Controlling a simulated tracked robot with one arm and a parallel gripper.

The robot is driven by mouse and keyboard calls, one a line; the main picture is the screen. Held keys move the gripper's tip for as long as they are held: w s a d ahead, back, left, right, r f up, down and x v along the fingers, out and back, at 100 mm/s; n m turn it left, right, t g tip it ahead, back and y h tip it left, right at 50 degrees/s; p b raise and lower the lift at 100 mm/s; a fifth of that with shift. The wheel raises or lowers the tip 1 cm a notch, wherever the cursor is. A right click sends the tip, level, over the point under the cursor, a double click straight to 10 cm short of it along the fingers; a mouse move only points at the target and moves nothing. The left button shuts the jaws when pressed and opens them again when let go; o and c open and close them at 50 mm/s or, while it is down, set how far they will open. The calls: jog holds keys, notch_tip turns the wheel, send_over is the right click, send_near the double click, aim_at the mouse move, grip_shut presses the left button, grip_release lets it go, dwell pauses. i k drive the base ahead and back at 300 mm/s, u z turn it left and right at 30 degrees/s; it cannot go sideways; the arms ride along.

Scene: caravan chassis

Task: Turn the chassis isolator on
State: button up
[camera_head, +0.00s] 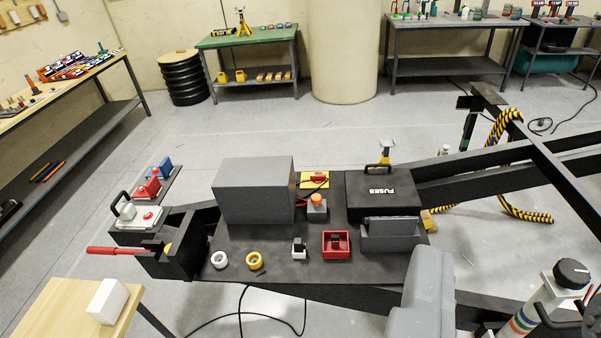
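No label marks the chassis isolator, so I cannot tell for certain which switch it is. On the black chassis plate (232,262) a red square housing (336,254) holds a black knob or lever; its setting is too small to read. Behind it, a red switch on a yellow base (309,184) sits beside the grey box, with a red cable near it. A grey block with an orange button (317,201) stands in front of that. A small white switch with a black top (299,248) is left of the red housing. My gripper's fingers do not show.
A large grey box (253,190) and a black FUSES case (382,191) flank the switches. A red lever (114,250) sticks out left. A grey rounded body (421,296) blocks the lower right. Black chassis beams (480,165) run right.

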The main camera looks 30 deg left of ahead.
aim_at(317, 178)
jog(key=u, duration=0.55)
jog(key=i, duration=2.05)
jog(key=z, duration=0.9)
jog(key=k, duration=0.75)
jog(key=z, duration=0.2)
jog(key=i, duration=0.75)
jog(key=u, duration=0.15)
